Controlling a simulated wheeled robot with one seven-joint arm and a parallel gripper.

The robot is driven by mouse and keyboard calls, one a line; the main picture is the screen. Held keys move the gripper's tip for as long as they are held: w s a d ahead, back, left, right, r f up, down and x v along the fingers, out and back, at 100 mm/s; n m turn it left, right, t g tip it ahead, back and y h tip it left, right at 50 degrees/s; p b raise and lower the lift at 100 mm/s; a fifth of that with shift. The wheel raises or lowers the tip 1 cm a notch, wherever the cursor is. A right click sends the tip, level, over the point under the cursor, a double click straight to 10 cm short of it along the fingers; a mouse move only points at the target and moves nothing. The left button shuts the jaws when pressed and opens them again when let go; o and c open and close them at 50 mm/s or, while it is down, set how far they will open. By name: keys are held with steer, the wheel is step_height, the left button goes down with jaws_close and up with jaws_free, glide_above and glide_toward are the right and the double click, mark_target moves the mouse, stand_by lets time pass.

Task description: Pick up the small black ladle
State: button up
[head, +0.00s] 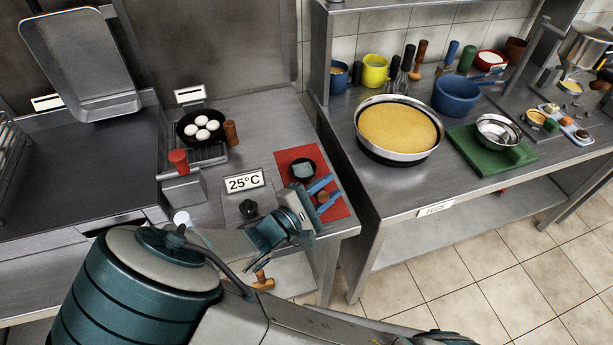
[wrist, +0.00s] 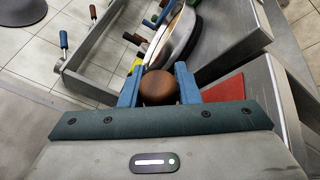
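The small black ladle (head: 303,168) lies on the red mat at the counter's front right corner in the head view. A grey-blue piece shows in its bowl. Its brown wooden handle (head: 322,197) points towards the front. My gripper (head: 323,192) has its blue fingers on either side of this handle. In the wrist view the handle's round end (wrist: 159,88) fills the gap between the two fingertips (wrist: 159,82) and hides the bowl. I cannot tell whether the fingers press on the handle.
The red mat (head: 291,154) lies beside the 25°C sign (head: 244,181). A black pan of eggs (head: 200,128) stands further left. Across a gap, the right-hand table holds a large yellow-filled pan (head: 397,130), a blue bowl (head: 457,97) and a green board (head: 470,148).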

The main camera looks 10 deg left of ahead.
steer(key=c, duration=0.5)
